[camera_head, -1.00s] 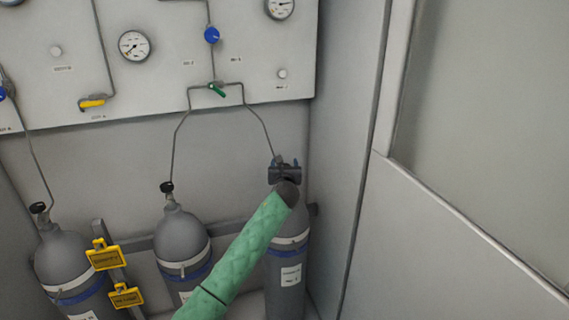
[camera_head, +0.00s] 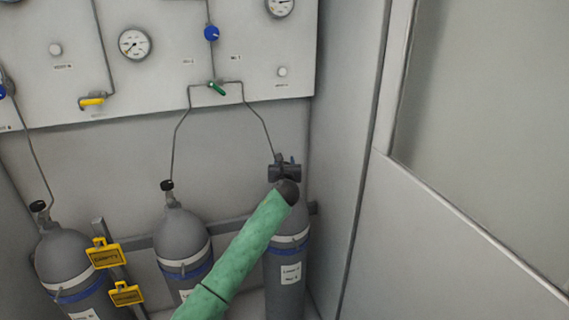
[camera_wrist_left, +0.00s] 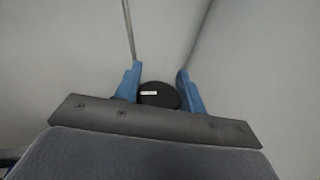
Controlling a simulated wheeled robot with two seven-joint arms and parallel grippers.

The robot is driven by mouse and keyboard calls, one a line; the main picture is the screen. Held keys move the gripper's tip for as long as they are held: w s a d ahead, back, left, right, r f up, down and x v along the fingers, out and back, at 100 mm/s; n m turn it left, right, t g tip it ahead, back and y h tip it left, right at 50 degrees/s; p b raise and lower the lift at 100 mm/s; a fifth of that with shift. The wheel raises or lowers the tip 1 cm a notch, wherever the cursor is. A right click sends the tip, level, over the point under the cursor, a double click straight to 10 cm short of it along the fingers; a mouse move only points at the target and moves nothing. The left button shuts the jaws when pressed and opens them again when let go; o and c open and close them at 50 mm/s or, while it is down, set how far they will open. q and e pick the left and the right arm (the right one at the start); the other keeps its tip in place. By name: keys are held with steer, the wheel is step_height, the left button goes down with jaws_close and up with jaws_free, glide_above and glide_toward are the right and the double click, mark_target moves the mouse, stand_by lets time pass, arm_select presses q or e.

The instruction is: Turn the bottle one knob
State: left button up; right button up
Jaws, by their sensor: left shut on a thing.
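Three grey gas bottles stand in a row in the head view. My green-sleeved left arm reaches to the top of the right bottle (camera_head: 287,245), whose label is too small to read. My left gripper (camera_head: 284,162) is at the knob on top of that bottle and hides the knob in the head view. In the left wrist view, the round black knob (camera_wrist_left: 160,95) with a small white label lies between the two blue fingers of the gripper (camera_wrist_left: 158,84). The gripper is shut on this knob. My right gripper is not in view.
The middle bottle (camera_head: 182,237) and the left bottle (camera_head: 65,262) have black knobs. Yellow tags (camera_head: 104,254) hang between them. A panel (camera_head: 160,75) with gauges and valves is above. A thin pipe (camera_head: 262,125) runs down to the right bottle. A wall (camera_head: 345,150) is close on the right.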

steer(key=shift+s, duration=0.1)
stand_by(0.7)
arm_select(q)
steer(key=o, duration=1)
steer(key=shift+c, duration=0.2)
steer(key=shift+s, duration=0.1)
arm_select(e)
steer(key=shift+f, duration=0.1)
arm_select(q)
steer(key=shift+s+f, duration=0.1)
steer(key=shift+s, duration=0.15)
steer(key=s+b, duration=0.2)
steer(key=s, duration=0.5)
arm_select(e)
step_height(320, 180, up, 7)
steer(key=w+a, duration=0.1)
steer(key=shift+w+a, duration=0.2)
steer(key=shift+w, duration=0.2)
arm_select(q)
steer(key=shift+d, duration=0.1)
